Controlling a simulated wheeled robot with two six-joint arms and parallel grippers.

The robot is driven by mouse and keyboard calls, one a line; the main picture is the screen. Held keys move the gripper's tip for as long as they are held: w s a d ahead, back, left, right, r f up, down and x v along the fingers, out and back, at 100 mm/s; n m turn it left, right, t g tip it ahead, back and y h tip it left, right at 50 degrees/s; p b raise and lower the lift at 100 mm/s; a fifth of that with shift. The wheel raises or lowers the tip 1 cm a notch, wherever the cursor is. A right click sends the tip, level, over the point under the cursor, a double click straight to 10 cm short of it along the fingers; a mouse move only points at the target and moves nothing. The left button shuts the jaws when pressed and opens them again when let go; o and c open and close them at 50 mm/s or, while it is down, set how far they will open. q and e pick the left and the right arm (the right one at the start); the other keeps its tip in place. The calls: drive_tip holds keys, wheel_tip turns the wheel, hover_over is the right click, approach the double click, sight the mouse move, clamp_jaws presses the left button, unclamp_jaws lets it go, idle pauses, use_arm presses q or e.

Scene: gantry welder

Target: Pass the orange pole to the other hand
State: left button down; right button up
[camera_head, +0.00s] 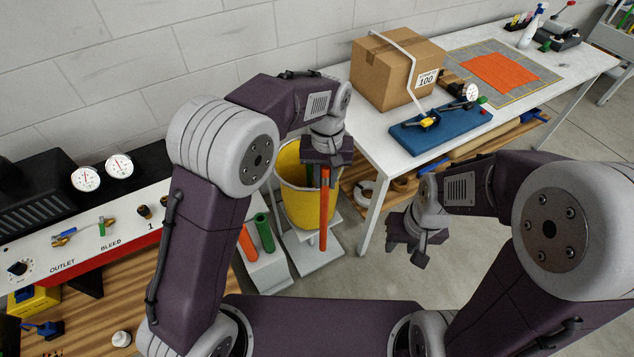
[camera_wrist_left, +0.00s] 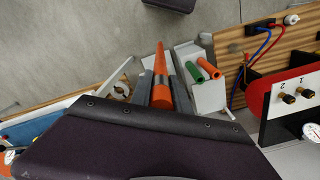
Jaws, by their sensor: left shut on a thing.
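The orange pole (camera_head: 324,215) hangs nearly upright below my left gripper (camera_head: 326,174), which is shut on its upper part. In the left wrist view the pole (camera_wrist_left: 160,62) sticks out between the two grey fingers (camera_wrist_left: 161,92). My right gripper (camera_head: 409,250) is to the right of the pole and somewhat lower in the picture. It points down, its fingers look spread and empty, and it does not touch the pole.
A yellow bucket (camera_head: 292,187) stands behind the pole. A pale holder (camera_head: 270,272) with a green pole (camera_head: 264,233) and another orange pole (camera_head: 248,243) is at left. A white table (camera_head: 372,150) carries a cardboard box (camera_head: 392,75) and blue fixture (camera_head: 440,133). Floor shows beyond my right gripper.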

use_arm(q)
drive_tip(key=shift+s+a+f+m, duration=0.15)
drive_tip(key=shift+f+m, duration=0.1)
drive_tip(key=shift+m, duration=0.25)
drive_tip(key=shift+s+a+f+m, duration=0.1)
drive_tip(key=shift+a+f+m, duration=0.1)
drive_tip(key=shift+m, duration=0.3)
drive_tip(key=s+a+f+m, duration=0.1)
drive_tip(key=f+m, duration=0.2)
drive_tip(key=m, duration=0.4)
drive_tip(key=s+a+f+m, duration=0.1)
drive_tip(key=f+m, duration=0.3)
drive_tip(key=m, duration=0.4)
drive_tip(key=shift+a+f, duration=0.2)
drive_tip(key=shift+a, duration=0.55)
drive_tip(key=s+a+n, duration=0.3)
drive_tip(key=a+n, duration=1.1)
drive_tip(key=n, duration=0.3)
drive_tip(key=shift+s+a, duration=0.2)
drive_tip(key=shift+a, duration=0.1)
drive_tip(key=shift+d+f, duration=0.1)
drive_tip(key=shift+d, duration=0.05)
